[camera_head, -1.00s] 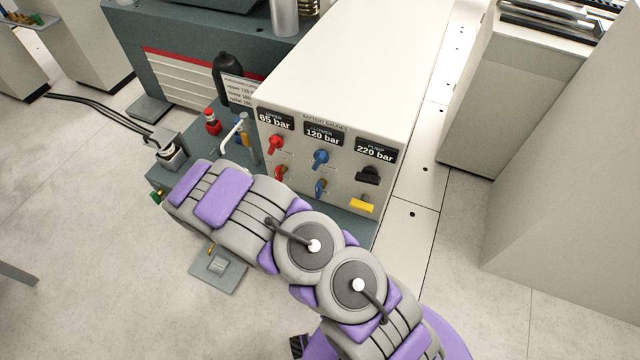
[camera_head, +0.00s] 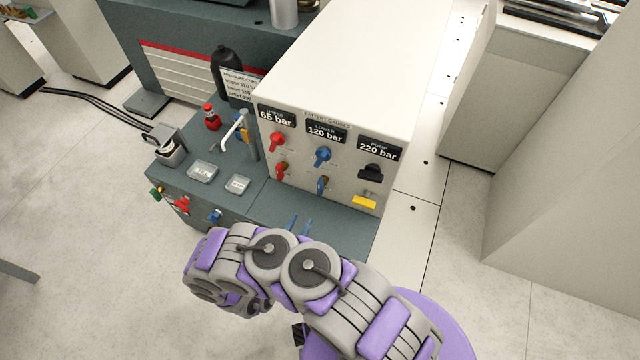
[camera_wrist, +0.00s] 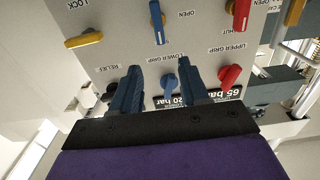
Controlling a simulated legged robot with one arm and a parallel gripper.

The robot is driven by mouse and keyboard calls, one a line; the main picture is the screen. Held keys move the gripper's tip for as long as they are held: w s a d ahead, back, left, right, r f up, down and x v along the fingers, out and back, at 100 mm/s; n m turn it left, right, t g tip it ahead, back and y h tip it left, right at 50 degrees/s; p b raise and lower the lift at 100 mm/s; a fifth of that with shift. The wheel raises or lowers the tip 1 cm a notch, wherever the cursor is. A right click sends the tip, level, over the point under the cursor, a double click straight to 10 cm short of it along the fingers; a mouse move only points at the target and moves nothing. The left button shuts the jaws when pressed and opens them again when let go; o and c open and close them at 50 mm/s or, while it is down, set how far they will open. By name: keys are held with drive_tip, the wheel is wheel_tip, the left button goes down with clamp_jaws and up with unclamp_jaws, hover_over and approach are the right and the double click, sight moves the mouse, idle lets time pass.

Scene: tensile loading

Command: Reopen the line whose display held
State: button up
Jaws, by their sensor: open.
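The white panel (camera_head: 305,175) bears three displays: upper (camera_head: 276,118) reads 65 bar, lower (camera_head: 325,132) 120 bar, pump (camera_head: 377,149) 220 bar. Beneath them are a red knob (camera_head: 277,141), a blue knob (camera_head: 322,156) and a black knob (camera_head: 370,173). Lower down are a red lever (camera_head: 282,170), a blue lever (camera_head: 322,186) and a yellow lever (camera_head: 364,202). My gripper (camera_head: 299,224) is open and empty before the panel. In the wrist view, which shows the panel upside down, the blue knob (camera_wrist: 169,83) appears between the fingers; contact cannot be told. The blue lever (camera_wrist: 157,22) lies beyond the fingertips.
A card (camera_head: 238,86) with pressure figures stands left of the panel, by a black bottle (camera_head: 227,70). A white-handled lever (camera_head: 234,130) and a red-topped item (camera_head: 211,117) stand on the bench. Two small trays (camera_head: 202,171) lie near its front.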

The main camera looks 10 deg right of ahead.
sight(319, 188)
drive_tip(key=b+x, duration=0.5)
drive_tip(key=x, duration=1)
drive_tip(key=shift+f, duration=0.2)
drive_tip(key=shift+w+d+r, duration=0.1)
drive_tip(key=shift+w+d, duration=0.3)
drive_tip(key=shift+w, duration=0.2)
clamp_jaws()
